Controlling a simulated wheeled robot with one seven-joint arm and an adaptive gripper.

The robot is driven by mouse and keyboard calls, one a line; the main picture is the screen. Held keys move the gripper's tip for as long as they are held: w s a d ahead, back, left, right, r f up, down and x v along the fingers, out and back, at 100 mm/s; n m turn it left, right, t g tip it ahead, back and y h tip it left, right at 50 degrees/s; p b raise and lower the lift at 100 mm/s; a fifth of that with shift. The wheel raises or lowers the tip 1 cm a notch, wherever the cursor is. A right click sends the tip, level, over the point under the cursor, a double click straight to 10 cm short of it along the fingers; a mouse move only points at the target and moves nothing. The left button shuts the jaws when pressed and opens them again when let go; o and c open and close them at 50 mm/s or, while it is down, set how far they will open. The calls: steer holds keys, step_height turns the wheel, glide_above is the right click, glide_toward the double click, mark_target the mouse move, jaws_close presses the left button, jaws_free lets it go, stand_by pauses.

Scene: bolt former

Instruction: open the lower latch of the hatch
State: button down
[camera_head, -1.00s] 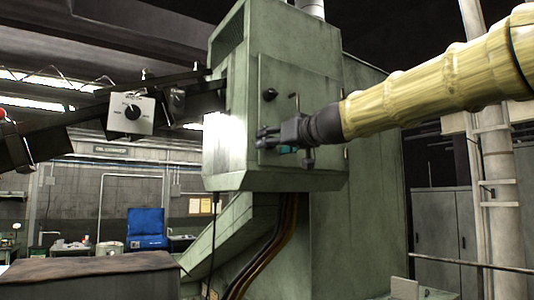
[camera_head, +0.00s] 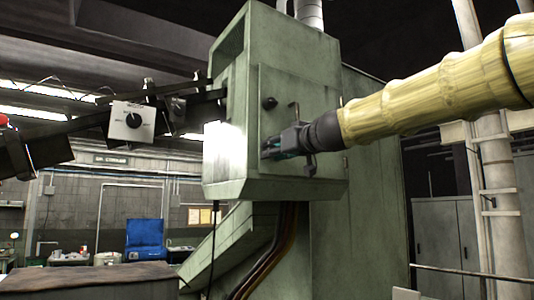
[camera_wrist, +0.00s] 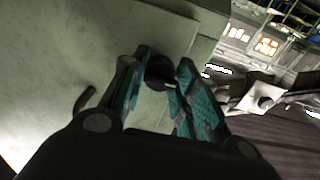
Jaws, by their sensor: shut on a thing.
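The hatch (camera_head: 320,90) is a flat green door on the side of the tall green machine housing, and it looks closed. A round black upper knob (camera_head: 269,103) sits near its left edge, with a thin bent handle (camera_head: 295,112) to the right. My gripper (camera_head: 268,151) is at the lower left of the hatch. In the wrist view its teal-padded fingers (camera_wrist: 160,85) are shut on a round black knob, the lower latch (camera_wrist: 159,68). In the head view the fingers hide this latch. How far it is turned cannot be told. The bent handle shows left of the fingers (camera_wrist: 86,98).
A dark rail with a grey dial box (camera_head: 132,121) runs left of the housing. Cables (camera_head: 272,250) hang below it. A dark-topped block (camera_head: 90,276) stands at the lower left, and grey cabinets (camera_head: 440,235) stand at the right.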

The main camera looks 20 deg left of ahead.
steer(key=m+p, duration=0.4)
steer(key=m, duration=0.7)
steer(key=c, duration=0.9)
jaws_free()
steer(key=b+v, duration=0.1)
steer(key=v, duration=0.7)
steer(key=shift+d+b, duration=0.1)
steer(key=shift+b, duration=0.2)
